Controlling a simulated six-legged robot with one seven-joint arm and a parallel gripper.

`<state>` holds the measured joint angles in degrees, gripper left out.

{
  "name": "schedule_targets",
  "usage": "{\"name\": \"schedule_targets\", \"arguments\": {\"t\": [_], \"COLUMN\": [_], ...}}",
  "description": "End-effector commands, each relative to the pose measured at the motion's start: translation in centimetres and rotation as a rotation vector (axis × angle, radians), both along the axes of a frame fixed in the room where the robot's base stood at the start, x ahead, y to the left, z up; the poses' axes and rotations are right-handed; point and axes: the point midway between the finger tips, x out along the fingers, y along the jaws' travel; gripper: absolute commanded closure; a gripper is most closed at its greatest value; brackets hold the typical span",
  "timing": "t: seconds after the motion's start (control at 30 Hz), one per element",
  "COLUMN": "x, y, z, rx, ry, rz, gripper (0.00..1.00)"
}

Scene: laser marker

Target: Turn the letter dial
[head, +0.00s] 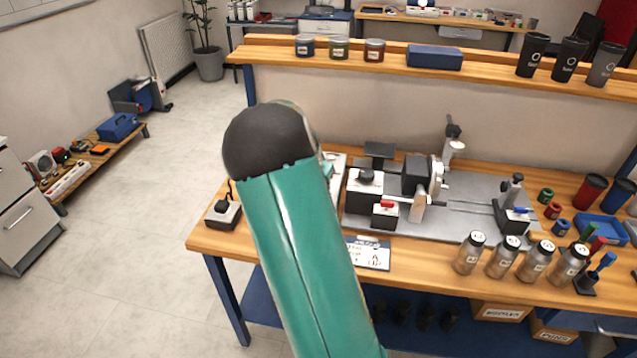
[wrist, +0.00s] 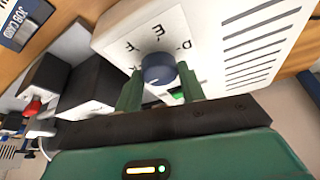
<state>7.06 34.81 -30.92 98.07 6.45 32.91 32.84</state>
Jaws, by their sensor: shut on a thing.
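The letter dial (wrist: 157,67) is a round blue-grey knob on the face of a white box (wrist: 222,25) in the wrist view. A small green light shows below the knob, partly hidden by a finger. In the head view my green arm hides the dial and most of the box, and the gripper is not seen.
The wooden workbench (head: 222,243) carries a marking machine (head: 415,175), a red-buttoned box (head: 385,212) and a black-and-white device (head: 222,212) at its left end. Several metal bottles (head: 470,253) stand at the front right. A job card (wrist: 22,22) lies at the upper left in the wrist view.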

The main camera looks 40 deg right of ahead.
Motion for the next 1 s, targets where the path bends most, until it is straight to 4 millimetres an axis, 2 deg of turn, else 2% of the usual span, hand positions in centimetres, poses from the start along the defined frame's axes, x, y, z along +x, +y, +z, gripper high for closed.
{"name": "schedule_targets", "arguments": {"t": [0.3, 0.77, 0.8, 0.9, 1.0], "x": [0.13, 0.12, 0.12, 0.11, 0.1], "y": [0.07, 0.07, 0.07, 0.06, 0.05], "z": [-0.02, -0.04, -0.04, -0.04, -0.04], "rx": [0.0, 0.001, 0.001, 0.001, 0.001], "ry": [0.0, -0.001, -0.001, 0.0, 0.0], "rz": [-0.116, -0.133, -0.133, -0.132, -0.132], "gripper": [0.83, 0.83, 0.59, 0.39, 0.39]}}
